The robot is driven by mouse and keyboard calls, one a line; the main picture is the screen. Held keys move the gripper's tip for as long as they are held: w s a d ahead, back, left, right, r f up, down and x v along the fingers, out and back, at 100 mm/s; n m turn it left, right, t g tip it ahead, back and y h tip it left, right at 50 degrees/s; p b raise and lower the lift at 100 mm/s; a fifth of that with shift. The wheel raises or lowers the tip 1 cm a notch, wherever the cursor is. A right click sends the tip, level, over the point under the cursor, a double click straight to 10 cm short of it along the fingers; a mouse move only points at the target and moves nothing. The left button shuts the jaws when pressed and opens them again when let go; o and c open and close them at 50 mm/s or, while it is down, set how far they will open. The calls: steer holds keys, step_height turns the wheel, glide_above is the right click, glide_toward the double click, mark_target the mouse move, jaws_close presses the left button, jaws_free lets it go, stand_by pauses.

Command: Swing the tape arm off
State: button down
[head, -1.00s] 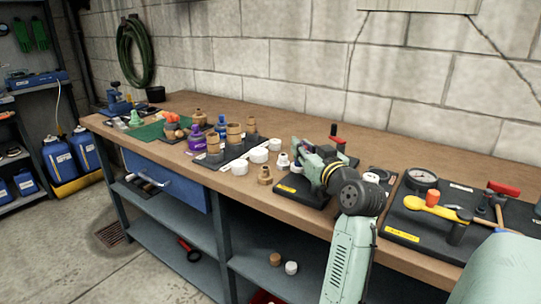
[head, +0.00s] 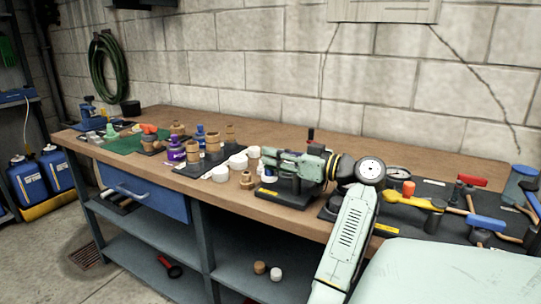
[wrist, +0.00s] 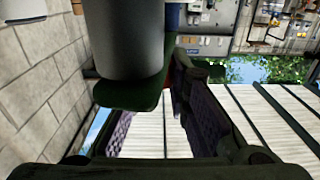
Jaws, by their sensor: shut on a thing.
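The tape fixture stands on a black base with a yellow label (head: 268,193), near the bench's front edge. In the wrist view, a dark green bar (wrist: 142,97), seemingly the tape arm, lies by the purple-padded fingers, beneath a large grey cylinder (wrist: 125,40). The exact contact is unclear.
White caps (head: 238,161) and brown fittings (head: 213,141) stand close to the left of the base. The bench (head: 275,130) is clear toward the block wall.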

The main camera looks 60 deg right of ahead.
steer(key=shift+f, duration=0.1)
stand_by(0.3)
steer(key=c, duration=1.5)
jaws_free()
step_height(320, 180, up, 10)
steer(key=shift+r, duration=0.1)
